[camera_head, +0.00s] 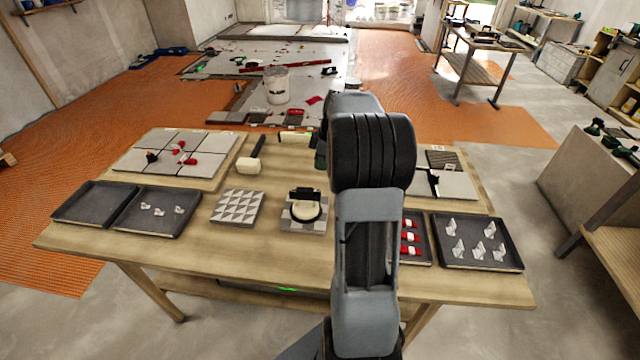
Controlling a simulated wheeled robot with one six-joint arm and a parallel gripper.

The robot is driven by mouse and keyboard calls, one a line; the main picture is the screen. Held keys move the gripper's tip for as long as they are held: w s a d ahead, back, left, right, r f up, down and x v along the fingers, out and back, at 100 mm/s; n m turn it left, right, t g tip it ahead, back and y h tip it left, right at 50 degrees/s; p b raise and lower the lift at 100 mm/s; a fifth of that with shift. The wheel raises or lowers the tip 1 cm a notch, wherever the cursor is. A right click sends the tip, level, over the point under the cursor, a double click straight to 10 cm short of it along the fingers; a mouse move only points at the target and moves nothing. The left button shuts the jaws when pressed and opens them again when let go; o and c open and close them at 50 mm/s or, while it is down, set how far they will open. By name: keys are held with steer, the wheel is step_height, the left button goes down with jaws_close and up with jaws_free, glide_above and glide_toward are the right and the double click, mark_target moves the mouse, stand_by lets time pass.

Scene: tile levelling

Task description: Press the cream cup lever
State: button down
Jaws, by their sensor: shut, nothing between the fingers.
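The cream cup (305,207), a round cream disc with a black rim and a black lever (302,191) at its far side, sits on a grey-and-white patterned tile (291,224) near the middle of the table. Whether the lever is up or pressed down is too small to tell. My arm stands just right of the cup and hides part of the table. My gripper is hidden behind my own arm, so its fingers and its distance from the lever do not show.
The wooden table (180,258) holds a patterned tile (237,207), a mallet (250,165), an empty dark tray (88,203), trays with white clips (157,226) and red wedges (421,257), and pale tiles (140,160). Bare wood lies in front of the cup.

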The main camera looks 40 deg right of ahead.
mark_target(317, 191)
steer(key=x, duration=0.5)
steer(key=s+d+p+x, duration=0.1)
steer(key=x, duration=0.2)
steer(key=shift+f, duration=0.4)
